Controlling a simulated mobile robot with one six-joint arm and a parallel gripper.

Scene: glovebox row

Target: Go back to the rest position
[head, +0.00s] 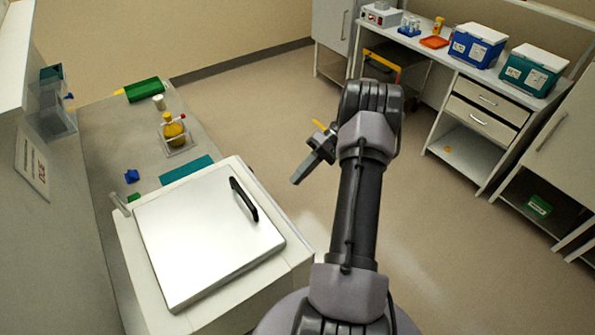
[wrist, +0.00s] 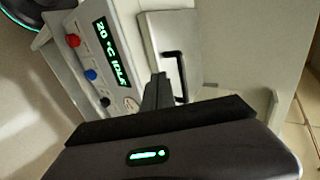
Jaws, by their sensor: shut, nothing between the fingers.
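My gripper (head: 314,165) is shut and empty. In the head view it hangs over open floor, to the right of the bench and apart from everything. In the wrist view my gripper (wrist: 157,82) points toward a white machine (wrist: 120,45) with a display reading 20 °C IDLE. Its metal lid (head: 208,238) is closed and has a black handle (head: 244,198). The lid (wrist: 165,25) also shows in the wrist view, partly behind the fingers.
A grey bench (head: 100,135) on the left holds a yellow flask (head: 173,127) in a stand, a green box (head: 143,90) and a teal mat (head: 187,170). A far counter (head: 430,45) carries blue (head: 474,48) and teal (head: 528,72) boxes. The floor between is clear.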

